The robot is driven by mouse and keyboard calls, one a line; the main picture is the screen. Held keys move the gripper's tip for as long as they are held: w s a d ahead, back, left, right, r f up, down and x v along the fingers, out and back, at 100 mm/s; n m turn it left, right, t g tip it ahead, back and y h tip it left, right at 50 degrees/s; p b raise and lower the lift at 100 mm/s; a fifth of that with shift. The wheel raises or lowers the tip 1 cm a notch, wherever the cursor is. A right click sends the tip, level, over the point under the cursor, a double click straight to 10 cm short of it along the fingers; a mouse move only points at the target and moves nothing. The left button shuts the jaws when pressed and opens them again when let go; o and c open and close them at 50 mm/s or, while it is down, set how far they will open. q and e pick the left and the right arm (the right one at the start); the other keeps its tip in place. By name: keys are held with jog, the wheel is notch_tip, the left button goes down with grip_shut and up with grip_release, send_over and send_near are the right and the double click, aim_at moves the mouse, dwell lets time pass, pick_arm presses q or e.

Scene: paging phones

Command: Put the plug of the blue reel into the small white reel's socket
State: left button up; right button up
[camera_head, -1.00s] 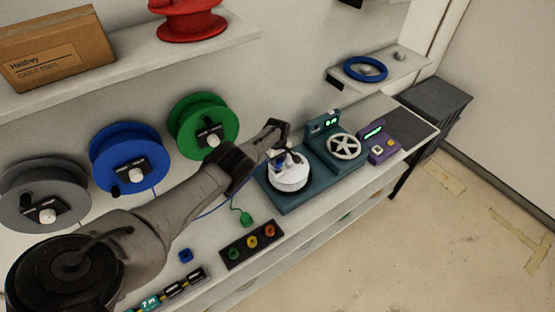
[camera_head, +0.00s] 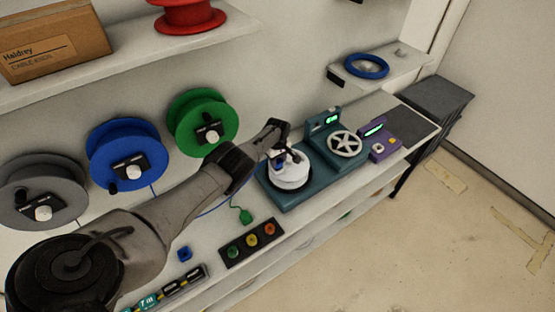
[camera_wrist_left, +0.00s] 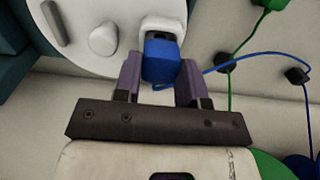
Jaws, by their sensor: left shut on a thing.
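The blue reel (camera_head: 124,150) is mounted on the wall between a grey and a green reel. The small white reel (camera_head: 290,174) sits on the teal machine (camera_head: 318,180). In the left wrist view its white disc (camera_wrist_left: 85,38) has a square socket (camera_wrist_left: 163,25) at its edge. My left gripper (camera_head: 281,160) is at the white reel. It is shut on the blue plug (camera_wrist_left: 160,62), whose blue cable trails right. The plug's front end is at the socket mouth; how deep it sits is hidden. My right gripper is not in view.
A green plug (camera_head: 245,216) hangs on its cable beside a panel of coloured buttons (camera_head: 251,244). A small blue block (camera_head: 184,254) lies on the bench. A purple device (camera_head: 379,144) stands right of the teal machine.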

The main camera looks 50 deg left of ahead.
aim_at(278, 161)
pick_arm(q)
jog(key=shift+f+b, duration=0.4)
dwell(0.6)
jog(key=o, duration=1.3)
jog(key=shift+r+p, duration=1.05)
notch_tip(278, 161, up, 7)
jog(key=p, duration=0.7)
